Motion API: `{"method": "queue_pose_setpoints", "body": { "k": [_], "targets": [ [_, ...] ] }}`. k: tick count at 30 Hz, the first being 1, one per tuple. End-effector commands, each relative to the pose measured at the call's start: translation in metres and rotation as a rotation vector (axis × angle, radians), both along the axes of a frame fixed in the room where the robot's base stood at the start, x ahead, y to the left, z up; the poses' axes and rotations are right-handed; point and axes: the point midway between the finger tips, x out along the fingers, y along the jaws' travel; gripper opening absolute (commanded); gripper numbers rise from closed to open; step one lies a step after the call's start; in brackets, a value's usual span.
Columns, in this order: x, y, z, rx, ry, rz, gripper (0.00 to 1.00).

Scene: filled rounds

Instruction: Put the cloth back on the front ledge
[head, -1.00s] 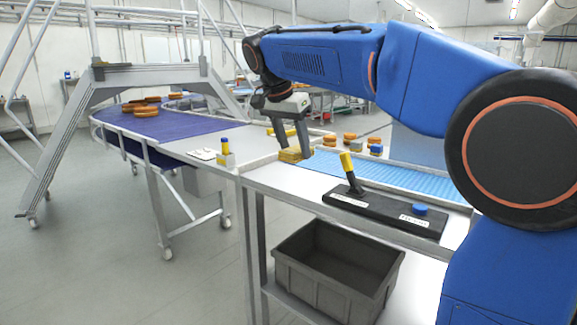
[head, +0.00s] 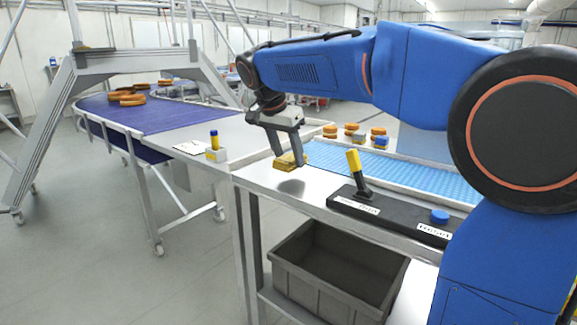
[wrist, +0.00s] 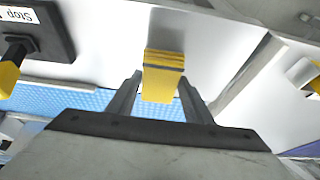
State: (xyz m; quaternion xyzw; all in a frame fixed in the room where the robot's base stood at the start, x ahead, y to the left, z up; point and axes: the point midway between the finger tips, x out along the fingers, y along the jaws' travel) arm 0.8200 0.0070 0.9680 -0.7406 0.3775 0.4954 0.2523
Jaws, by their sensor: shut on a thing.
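The cloth (head: 291,163) is a folded yellow pad, layered in the wrist view (wrist: 164,62). My gripper (head: 287,155) is shut on it, with one finger on either side. It also shows in the wrist view (wrist: 160,88). The cloth hangs above the front ledge (head: 262,178), a bare metal strip in front of the blue belt. A dark shadow lies on the ledge below the cloth, apart from it.
A black control box (head: 400,217) with a yellow lever (head: 354,160) and blue button stands on the ledge to the right. A yellow-and-blue item (head: 215,150) and white card (head: 192,147) are left. Rounds (head: 330,131) and small blocks stand beyond the blue belt (head: 340,165). A grey crate (head: 340,285) sits below.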

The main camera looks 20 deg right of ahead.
Motion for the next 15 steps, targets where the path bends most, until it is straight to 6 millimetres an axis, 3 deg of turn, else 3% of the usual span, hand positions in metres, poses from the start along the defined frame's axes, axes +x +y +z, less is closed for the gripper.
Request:
{"method": "queue_pose_setpoints", "body": {
  "k": [6,15],
  "targets": [
    [-0.001,0.0,-0.029,-0.001,0.002,0.0,0.28],
    [0.0,0.0,-0.031,0.0,0.0,0.0,0.28]
  ]
}}
